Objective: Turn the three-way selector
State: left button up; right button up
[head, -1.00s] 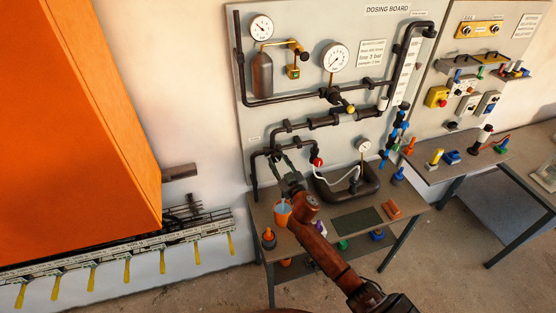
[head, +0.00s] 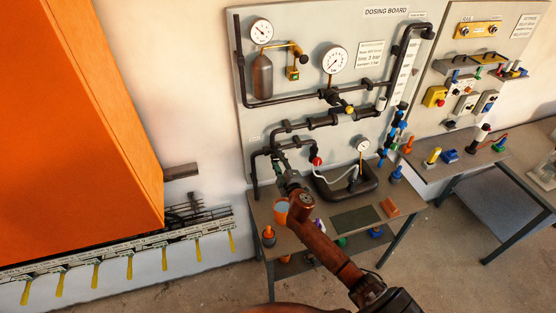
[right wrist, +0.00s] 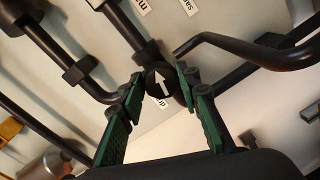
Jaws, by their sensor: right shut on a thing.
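The three-way selector (right wrist: 158,88) is a round black knob with a white arrow, on the pipework of the grey dosing board (head: 222,95). In the right wrist view the arrow points up and slightly left. My right gripper (right wrist: 159,80) has its green-padded fingers on either side of the knob and is shut on it. In the head view my right gripper (head: 277,161) reaches the lower left pipes of the board, and the selector is hard to make out there. My left gripper is not in view.
Dark pipes (right wrist: 85,70) run close around the fingers. An orange cabinet (head: 75,120) stands left. A second board with switches is at right.

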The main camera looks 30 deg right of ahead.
jog(key=shift+n, duration=1.1)
jog(key=o, duration=1.2)
jog(key=shift+a, duration=0.1)
jog(key=shift+c, duration=0.2)
jog(key=v, duration=1.2)
jog(key=shift+a, duration=0.1)
